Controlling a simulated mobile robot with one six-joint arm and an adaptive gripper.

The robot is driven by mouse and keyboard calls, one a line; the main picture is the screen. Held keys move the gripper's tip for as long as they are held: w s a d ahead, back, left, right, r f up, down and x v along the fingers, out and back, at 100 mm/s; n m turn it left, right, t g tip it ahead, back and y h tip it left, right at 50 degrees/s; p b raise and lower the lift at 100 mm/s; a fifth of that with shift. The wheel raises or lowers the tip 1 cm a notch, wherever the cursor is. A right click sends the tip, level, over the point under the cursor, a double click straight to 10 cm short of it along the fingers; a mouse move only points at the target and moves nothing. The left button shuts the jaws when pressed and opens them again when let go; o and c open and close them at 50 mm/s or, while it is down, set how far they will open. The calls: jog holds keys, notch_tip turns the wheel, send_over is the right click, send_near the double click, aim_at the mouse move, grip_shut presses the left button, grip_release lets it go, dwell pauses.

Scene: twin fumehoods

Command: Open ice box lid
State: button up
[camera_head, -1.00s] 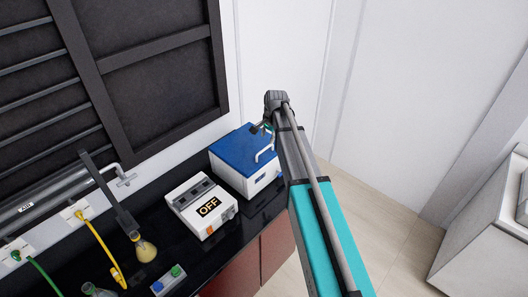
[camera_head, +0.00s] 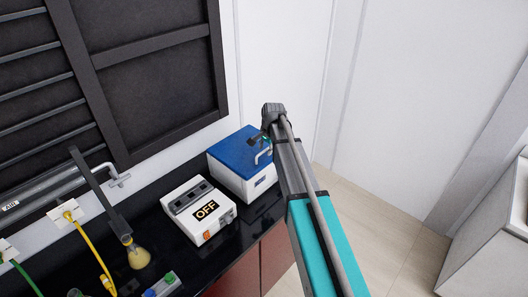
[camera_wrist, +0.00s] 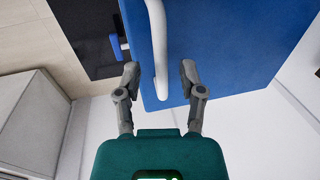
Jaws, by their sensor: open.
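The ice box (camera_head: 251,185) is a white box with a blue lid (camera_head: 238,151) at the right end of the black bench. The lid looks shut. A white bar handle (camera_head: 262,154) stands on the lid. In the wrist view the blue lid (camera_wrist: 235,45) fills the upper part, and the white handle (camera_wrist: 157,45) runs down between my fingers. My gripper (camera_wrist: 160,75) is open, with one finger on each side of the handle's lower end and a gap on both sides. In the head view my gripper (camera_head: 261,141) is small and partly hidden by my arm.
A white device marked OFF (camera_head: 198,209) stands left of the ice box. A flask of yellow liquid (camera_head: 139,257) and a small button box (camera_head: 163,285) are further left. A white wall is behind, and open floor lies right of the bench.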

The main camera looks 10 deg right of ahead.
jog(key=shift+f, duration=0.1)
grip_shut()
dwell(0.3)
